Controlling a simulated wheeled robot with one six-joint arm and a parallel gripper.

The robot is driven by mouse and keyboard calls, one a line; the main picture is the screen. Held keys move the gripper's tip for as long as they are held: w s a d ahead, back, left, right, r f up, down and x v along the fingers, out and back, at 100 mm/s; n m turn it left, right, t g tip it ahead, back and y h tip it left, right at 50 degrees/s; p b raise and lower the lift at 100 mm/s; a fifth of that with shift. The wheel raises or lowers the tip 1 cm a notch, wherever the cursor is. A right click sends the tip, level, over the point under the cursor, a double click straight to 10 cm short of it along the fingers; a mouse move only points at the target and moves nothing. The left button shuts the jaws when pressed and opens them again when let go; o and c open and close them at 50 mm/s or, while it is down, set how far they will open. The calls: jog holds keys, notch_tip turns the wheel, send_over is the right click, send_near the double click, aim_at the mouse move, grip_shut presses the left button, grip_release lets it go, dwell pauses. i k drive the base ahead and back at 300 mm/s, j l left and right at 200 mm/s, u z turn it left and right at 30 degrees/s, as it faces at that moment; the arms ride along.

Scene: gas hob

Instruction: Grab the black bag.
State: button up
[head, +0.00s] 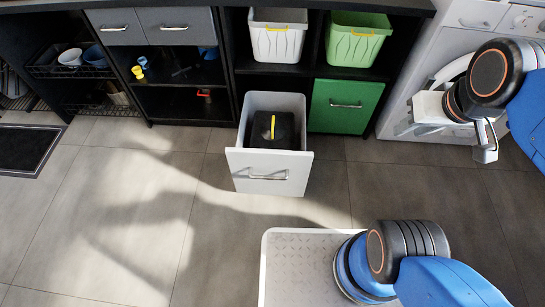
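A black item with a yellow strip on top, which looks like the black bag (285,130), sits inside a pulled-out drawer (268,172) with a white front, low in the dark cabinet. Its lower part is hidden by the drawer walls. My gripper (408,128) is at the right, in front of the white machine, well to the right of the drawer and apart from the bag. Its fingers are small and blend with the white machine behind, so I cannot tell how far apart they are. I see nothing clearly held.
A white bin (277,42) and a green bin (352,48) stand on the shelf above the drawer. A closed green drawer front (338,112) is right beside it. The white machine (452,48) stands at the right. The tiled floor (130,215) in front is clear.

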aim_at(273, 139)
jog(key=j, duration=1.35)
jog(key=i+z, duration=0.05)
